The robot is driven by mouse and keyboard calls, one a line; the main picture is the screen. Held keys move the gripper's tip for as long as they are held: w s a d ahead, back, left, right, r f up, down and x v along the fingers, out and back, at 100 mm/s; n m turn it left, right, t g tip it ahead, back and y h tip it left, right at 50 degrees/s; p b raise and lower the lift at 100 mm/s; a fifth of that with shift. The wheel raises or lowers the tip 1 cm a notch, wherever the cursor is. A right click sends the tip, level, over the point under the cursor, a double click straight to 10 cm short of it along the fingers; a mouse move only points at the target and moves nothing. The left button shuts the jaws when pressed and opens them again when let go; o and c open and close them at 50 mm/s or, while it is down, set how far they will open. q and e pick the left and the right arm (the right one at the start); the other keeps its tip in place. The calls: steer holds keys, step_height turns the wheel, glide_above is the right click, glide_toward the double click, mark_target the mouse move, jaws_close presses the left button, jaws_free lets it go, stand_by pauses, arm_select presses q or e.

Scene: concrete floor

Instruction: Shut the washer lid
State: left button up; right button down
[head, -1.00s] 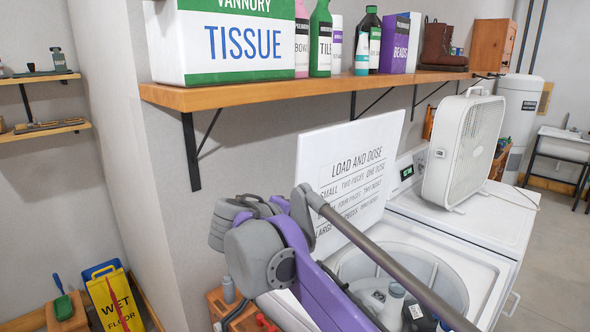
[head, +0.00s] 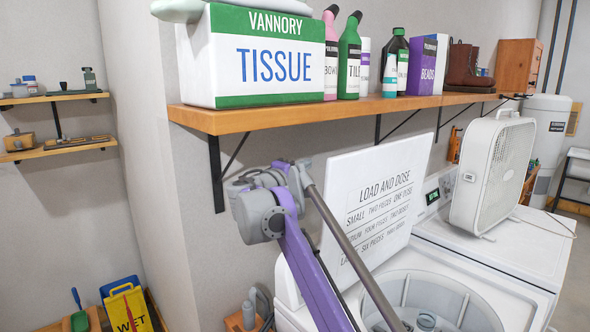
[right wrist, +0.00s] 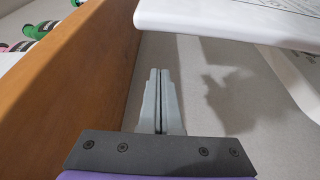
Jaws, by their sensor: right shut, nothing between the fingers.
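The washer lid (head: 407,165) is a white panel with printed dosing text, standing raised and tilted back at the rear of the washer (head: 292,312). The open tub (head: 392,288) shows below it, with a bottle-like item inside. My right gripper (head: 240,184) is beside the lid's left edge, below the shelf; its fingertips are hard to make out in the head view. In the right wrist view the right gripper (right wrist: 160,72) is shut and empty, pointing toward the grey wall. The lid's edge (right wrist: 225,20) is up and to the right of the fingers, apart from them. My left gripper is not in view.
A wooden shelf (head: 300,112) with a tissue box (head: 265,62) and bottles hangs above; in the right wrist view the shelf (right wrist: 75,80) is close left of the fingers. A box fan (head: 493,170) stands on the neighbouring machine. A wet-floor sign (head: 128,308) is at lower left.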

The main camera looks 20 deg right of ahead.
steer(key=s+d, duration=0.1)
steer(key=s+d+b, duration=0.1)
steer(key=s, duration=0.1)
steer(key=shift+s+f, duration=0.15)
steer(key=shift+f, duration=0.05)
steer(key=shift+s, duration=0.1)
stand_by(0.3)
